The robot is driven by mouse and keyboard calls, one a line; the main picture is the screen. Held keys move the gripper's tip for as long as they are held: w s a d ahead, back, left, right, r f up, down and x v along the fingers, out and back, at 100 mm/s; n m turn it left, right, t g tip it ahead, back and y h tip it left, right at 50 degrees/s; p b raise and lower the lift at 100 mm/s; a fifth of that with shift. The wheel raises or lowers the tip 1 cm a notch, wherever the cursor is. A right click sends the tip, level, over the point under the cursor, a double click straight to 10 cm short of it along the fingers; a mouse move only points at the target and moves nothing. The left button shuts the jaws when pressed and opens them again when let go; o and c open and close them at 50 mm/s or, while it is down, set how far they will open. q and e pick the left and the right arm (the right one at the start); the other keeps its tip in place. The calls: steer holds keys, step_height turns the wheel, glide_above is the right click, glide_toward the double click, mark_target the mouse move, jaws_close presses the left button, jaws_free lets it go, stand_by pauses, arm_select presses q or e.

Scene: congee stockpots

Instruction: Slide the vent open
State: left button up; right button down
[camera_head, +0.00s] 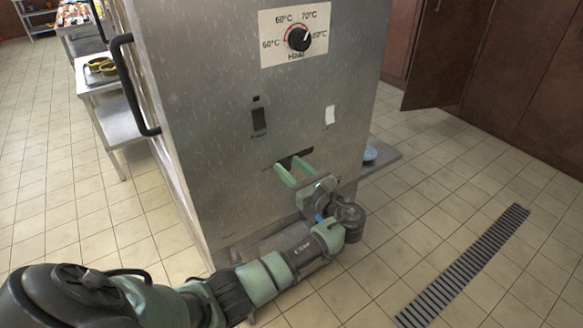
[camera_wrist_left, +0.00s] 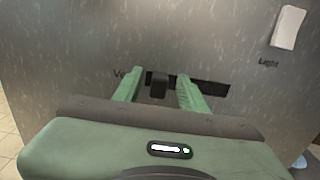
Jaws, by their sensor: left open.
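The vent is a dark horizontal slot (camera_wrist_left: 215,88) in the steel front of the cabinet. Its small dark slider knob (camera_wrist_left: 158,86) stands near the left end of the slot, and the slot shows to the right of it. A partly covered label starting "Ve" is at its left. In the head view the slot (camera_head: 296,157) is partly hidden by my fingers. My left gripper (camera_head: 292,169) is open at the slot, and in the left wrist view its green fingers (camera_wrist_left: 161,88) stand on either side of the knob, with visible gaps. My right gripper is not in view.
Above the vent are a heat dial (camera_head: 299,39), a dark switch (camera_head: 259,118) and a white light switch (camera_head: 330,115). A black handle (camera_head: 131,85) sticks out at the cabinet's left side. A side table (camera_head: 115,115) stands left. Tiled floor is open at right, with a drain grate (camera_head: 462,268).

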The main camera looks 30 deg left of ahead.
arm_select(q)
jaws_close()
steer(key=shift+f, duration=0.1)
stand_by(1.3)
